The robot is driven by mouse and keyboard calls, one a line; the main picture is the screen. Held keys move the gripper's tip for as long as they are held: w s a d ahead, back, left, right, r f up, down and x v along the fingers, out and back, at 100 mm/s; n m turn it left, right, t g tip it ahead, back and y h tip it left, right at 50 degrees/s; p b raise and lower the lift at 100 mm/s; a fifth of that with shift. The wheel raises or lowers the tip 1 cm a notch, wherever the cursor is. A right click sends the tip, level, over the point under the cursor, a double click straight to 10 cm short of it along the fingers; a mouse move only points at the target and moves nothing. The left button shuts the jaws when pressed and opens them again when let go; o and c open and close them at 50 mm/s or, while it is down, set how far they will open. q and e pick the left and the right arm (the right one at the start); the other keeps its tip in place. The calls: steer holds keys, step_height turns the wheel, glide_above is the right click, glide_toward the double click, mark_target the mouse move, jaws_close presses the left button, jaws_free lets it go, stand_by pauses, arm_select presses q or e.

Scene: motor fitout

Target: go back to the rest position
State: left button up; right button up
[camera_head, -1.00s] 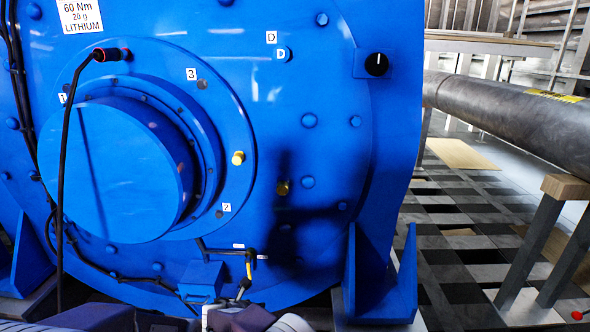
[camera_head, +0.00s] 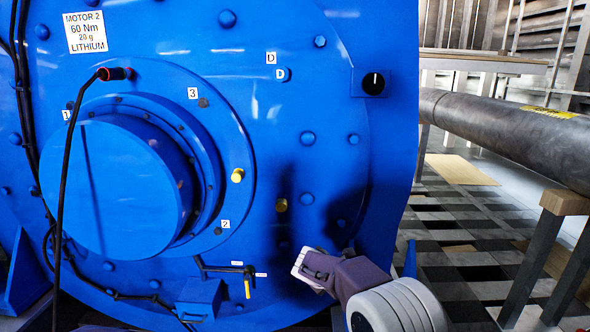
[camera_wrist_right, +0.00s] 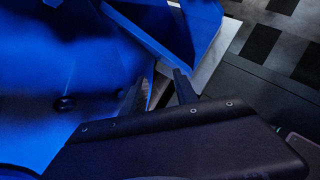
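My right arm comes in at the bottom right of the head view, its purple-grey wrist (camera_head: 360,275) in front of the lower part of the blue motor (camera_head: 330,60). My right gripper (camera_wrist_right: 158,88) shows in the right wrist view with its two dark fingers apart and nothing between them. Blue metal and part of the floor lie beyond the fingers. My left gripper is not in the head view.
The motor carries a round hub (camera_head: 110,190), a black cable with a red-ringed plug (camera_head: 115,74), a dark knob (camera_head: 373,83) and a yellow-tipped lever (camera_head: 247,288). A thick grey pipe (camera_head: 510,135) on supports runs at the right. Checkered floor (camera_head: 450,235) lies between.

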steer(key=s+d+f+m+g+y, duration=0.1)
steer(key=s+d+m+g, duration=0.1)
steer(key=s+d+m, duration=0.55)
steer(key=s+d+m+g+y, duration=0.1)
steer(key=s+d+m, duration=0.25)
steer(key=s, duration=0.65)
steer(key=s+a+f+m+g+y, duration=0.1)
steer(key=s+a+f+m+g, duration=0.15)
steer(key=s+m, duration=0.45)
steer(key=s+a+f+m+g+y, duration=0.1)
steer(key=s+a+f+m, duration=0.1)
steer(key=s+f+m, duration=0.35)
step_height(320, 180, up, 33)
steer(key=s+m+p, duration=0.1)
steer(key=m+p, duration=0.1)
steer(key=p, duration=3)
steer(key=shift+r+t, duration=0.15)
steer(key=shift+t, duration=0.2)
steer(key=shift+a, duration=0.15)
